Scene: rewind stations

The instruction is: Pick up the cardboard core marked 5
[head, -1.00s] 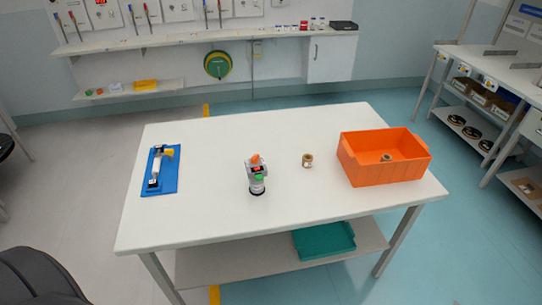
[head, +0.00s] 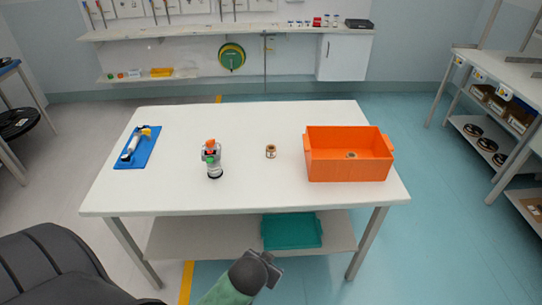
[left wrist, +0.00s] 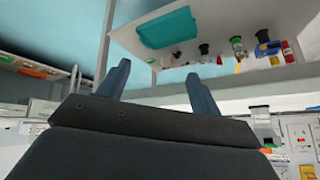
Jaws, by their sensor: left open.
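A small brown cardboard core (head: 271,151) stands on the white table (head: 240,120), left of the orange bin. A second small brown core (head: 351,155) lies inside the orange bin (head: 349,171). I cannot read a mark on either core. My left gripper (head: 271,264) is low in front of the table, beneath its front edge and well away from both cores. In the left wrist view its two fingers (left wrist: 160,85) are spread, with nothing between them. My right gripper is not in view.
A grey and orange device (head: 212,160) stands left of the core. A blue mat (head: 126,157) with a tool lies at the table's left. A teal tray (head: 291,231) rests on the lower shelf. The tabletop around the core is clear.

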